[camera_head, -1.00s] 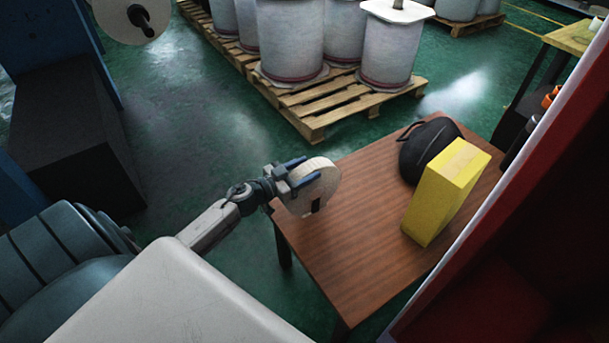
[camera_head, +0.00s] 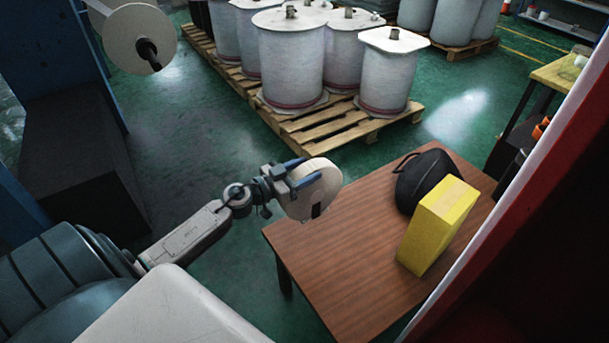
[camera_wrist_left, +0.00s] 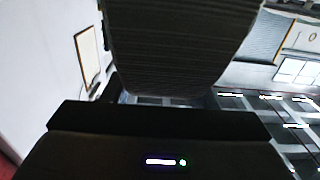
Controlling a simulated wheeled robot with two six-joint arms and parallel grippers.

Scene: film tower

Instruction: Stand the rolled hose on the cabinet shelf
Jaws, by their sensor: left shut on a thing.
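The rolled hose (camera_head: 322,187) is a pale, flat round coil with a dark patch near its lower edge. My left gripper (camera_head: 304,180) is shut on it and holds it upright, over the far left part of the brown table in the head view. In the left wrist view the hose (camera_wrist_left: 180,40) fills the top middle as a dark ribbed shape close to the camera. The red cabinet (camera_head: 545,215) stands at the right edge with a pale front edge; its shelf cannot be made out in the dark interior. My right gripper is not in view.
The brown table (camera_head: 330,265) bears a yellow box (camera_head: 437,228) and a black case (camera_head: 424,178), on its right side. A wooden pallet with large white drums (camera_head: 290,60) stands behind. Green floor is open to the left of the table.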

